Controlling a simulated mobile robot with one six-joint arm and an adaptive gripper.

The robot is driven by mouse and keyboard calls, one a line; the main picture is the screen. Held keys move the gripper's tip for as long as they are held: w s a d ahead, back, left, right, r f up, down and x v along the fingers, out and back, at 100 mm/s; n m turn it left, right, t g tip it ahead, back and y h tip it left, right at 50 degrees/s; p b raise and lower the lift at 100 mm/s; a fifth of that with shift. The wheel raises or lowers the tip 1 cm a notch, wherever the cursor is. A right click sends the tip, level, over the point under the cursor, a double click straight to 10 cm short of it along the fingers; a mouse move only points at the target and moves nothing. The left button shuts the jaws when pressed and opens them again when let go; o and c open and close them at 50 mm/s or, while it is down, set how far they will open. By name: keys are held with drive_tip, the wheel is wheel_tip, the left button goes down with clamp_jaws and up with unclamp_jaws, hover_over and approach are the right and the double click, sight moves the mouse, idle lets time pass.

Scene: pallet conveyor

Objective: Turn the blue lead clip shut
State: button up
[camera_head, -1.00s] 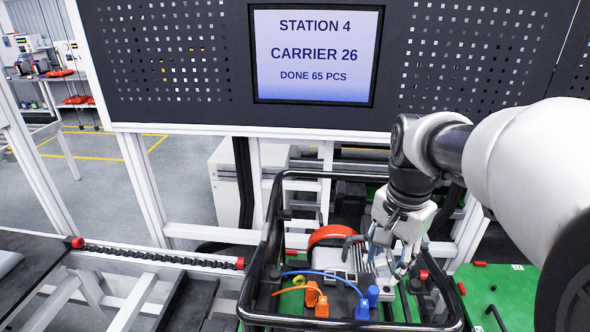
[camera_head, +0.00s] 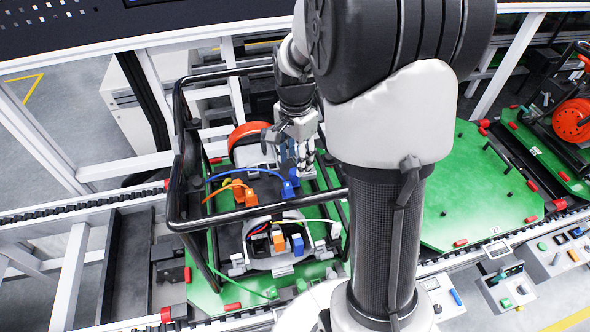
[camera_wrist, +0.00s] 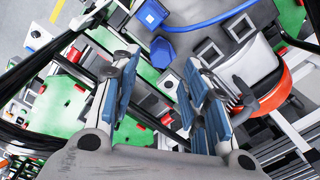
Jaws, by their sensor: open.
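The blue lead clip (camera_head: 288,188) sits at the end of a blue lead inside the black tubular frame. It shows as two blue parts close together, and a blue part with the lead (camera_wrist: 150,14) and a second blue block (camera_wrist: 162,51) appear at the top of the wrist view. I cannot tell whether the clip is turned open or shut. My gripper (camera_head: 304,166) points down just behind and to the right of the clip. In the wrist view my gripper (camera_wrist: 159,68) has its fingers spread with nothing between them, and the blue parts lie beyond the fingertips.
Orange clips (camera_head: 250,197) stand left of the blue one. A second orange clip (camera_head: 278,242) and blue clip (camera_head: 297,244) sit nearer. The black tube frame (camera_head: 178,140) surrounds the work, with a red-orange wheel (camera_head: 246,133) behind. A green pallet (camera_head: 480,190) lies right.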

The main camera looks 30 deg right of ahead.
sight(294, 175)
wheel_tip(294, 175, down, 5)
idle(0.4)
clamp_jaws()
idle(0.4)
